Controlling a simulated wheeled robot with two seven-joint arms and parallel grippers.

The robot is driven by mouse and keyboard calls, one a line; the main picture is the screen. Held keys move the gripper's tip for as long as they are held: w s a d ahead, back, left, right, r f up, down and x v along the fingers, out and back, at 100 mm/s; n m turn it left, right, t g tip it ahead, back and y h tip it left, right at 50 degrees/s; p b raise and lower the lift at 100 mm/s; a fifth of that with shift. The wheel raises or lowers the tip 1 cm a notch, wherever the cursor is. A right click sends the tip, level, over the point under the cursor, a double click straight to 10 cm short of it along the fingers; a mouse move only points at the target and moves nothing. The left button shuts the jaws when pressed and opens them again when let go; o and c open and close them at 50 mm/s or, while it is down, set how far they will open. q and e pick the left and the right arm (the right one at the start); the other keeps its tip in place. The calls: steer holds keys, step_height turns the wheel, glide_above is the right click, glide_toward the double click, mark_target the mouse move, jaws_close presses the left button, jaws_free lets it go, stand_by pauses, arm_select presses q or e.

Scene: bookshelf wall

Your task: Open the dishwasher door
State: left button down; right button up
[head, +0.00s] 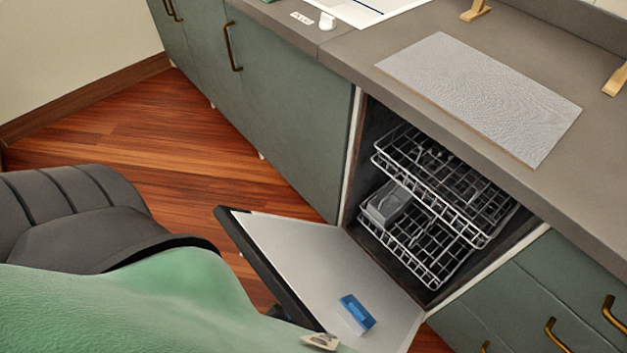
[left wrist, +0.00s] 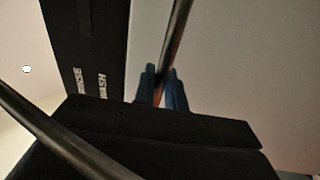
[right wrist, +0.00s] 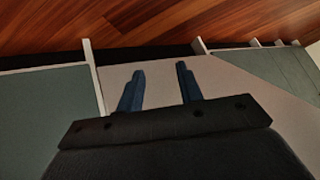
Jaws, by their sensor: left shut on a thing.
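The dishwasher door (head: 300,255) is folded well down in the head view, tilted outward with its pale inner face up and a blue-and-white dispenser (head: 357,312) on it. The dishwasher interior (head: 372,140) is exposed, with an upper rack (head: 440,180) and a lower rack (head: 420,250). In the left wrist view my left gripper (left wrist: 165,72) has its blue fingers shut around a dark bar (left wrist: 178,25), which looks like the door handle. The head view does not show this grip. My right gripper (right wrist: 160,75) is open and empty in the right wrist view.
A grey countertop (head: 350,55) with a grey board (head: 480,95) runs above the dishwasher. Green cabinets (head: 285,120) stand on both sides. The wooden floor (head: 150,115) is clear at left. A dark rounded object (head: 80,215) is at lower left.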

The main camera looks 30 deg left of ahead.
steer(key=shift+f, duration=0.3)
stand_by(0.4)
